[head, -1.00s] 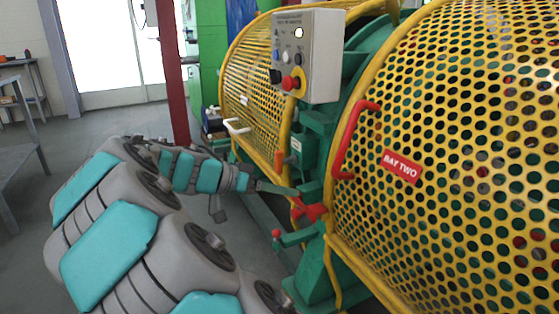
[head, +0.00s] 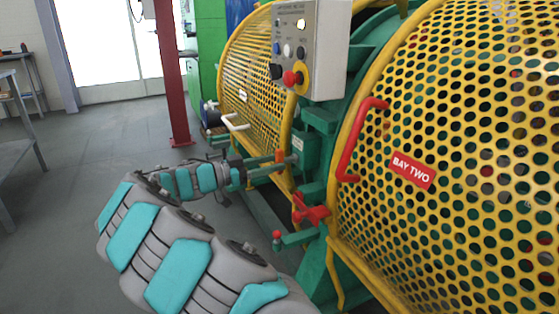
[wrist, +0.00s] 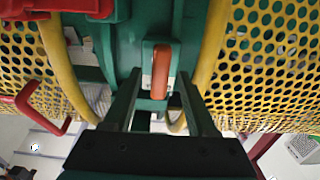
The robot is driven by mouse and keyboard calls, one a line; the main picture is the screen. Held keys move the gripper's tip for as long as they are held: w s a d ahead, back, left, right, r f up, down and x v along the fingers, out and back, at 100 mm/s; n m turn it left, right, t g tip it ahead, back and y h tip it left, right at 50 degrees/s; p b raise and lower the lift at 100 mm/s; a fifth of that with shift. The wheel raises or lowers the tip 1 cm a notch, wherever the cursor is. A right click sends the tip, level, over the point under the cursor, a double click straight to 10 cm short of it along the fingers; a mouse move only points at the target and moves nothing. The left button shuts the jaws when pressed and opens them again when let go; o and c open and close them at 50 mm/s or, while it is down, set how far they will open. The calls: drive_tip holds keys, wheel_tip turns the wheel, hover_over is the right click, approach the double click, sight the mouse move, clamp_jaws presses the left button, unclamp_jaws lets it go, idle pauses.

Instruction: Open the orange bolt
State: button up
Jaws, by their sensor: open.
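The orange bolt (head: 280,157) is a small upright orange grip on the green frame between the two yellow mesh guards. In the wrist view the bolt (wrist: 161,70) stands upright in the middle, on a green plate. My gripper (head: 287,163) is at the bolt in the head view. In the wrist view my gripper (wrist: 158,95) is open, with one finger on each side of the bolt and a visible gap to both. Nothing is held. I cannot tell how deep the bolt sits between the fingers.
A red lever (head: 309,210) and a red handle (head: 346,158) are close on the right, by the BAY TWO sign (head: 412,170). A control box (head: 325,50) hangs above.

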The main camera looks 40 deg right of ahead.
sight(287, 160)
drive_tip(key=shift+x, duration=1.35)
drive_tip(key=shift+c, duration=0.4)
clamp_jaws()
